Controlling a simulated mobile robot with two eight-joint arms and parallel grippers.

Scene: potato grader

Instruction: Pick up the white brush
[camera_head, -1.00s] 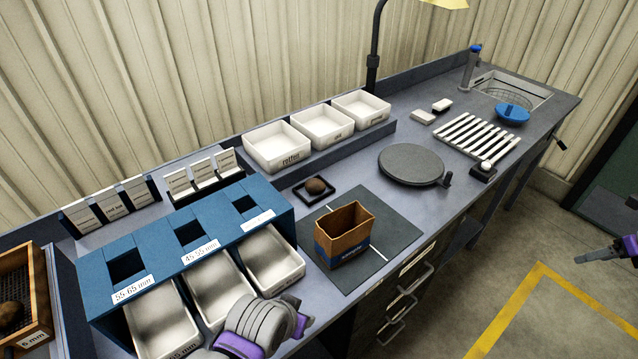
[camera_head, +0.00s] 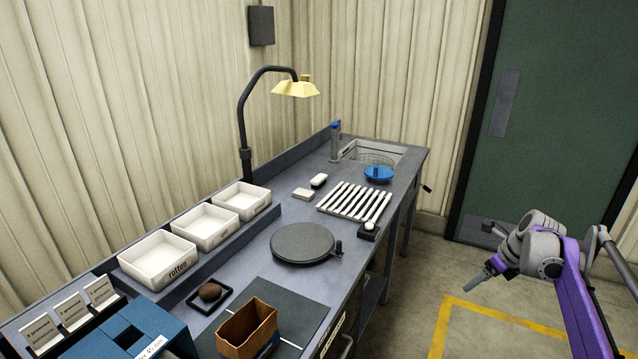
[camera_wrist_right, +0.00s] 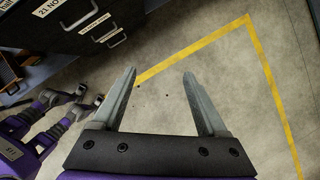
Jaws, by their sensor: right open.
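A small white brush (camera_head: 319,181), with a dark underside, lies on the bench near the back edge, short of the sink. A pale block (camera_head: 303,194) lies just beside it. My right gripper (camera_head: 478,256) is open and empty over the floor to the right of the bench, well apart from the brush. In the right wrist view its two fingers (camera_wrist_right: 160,74) are spread with only floor between them. The brush does not show in that view.
A dark round turntable (camera_head: 302,243) and white bins (camera_head: 158,259) are nearer. A lamp (camera_head: 296,88) overhangs the back. Floor right of the bench is clear.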

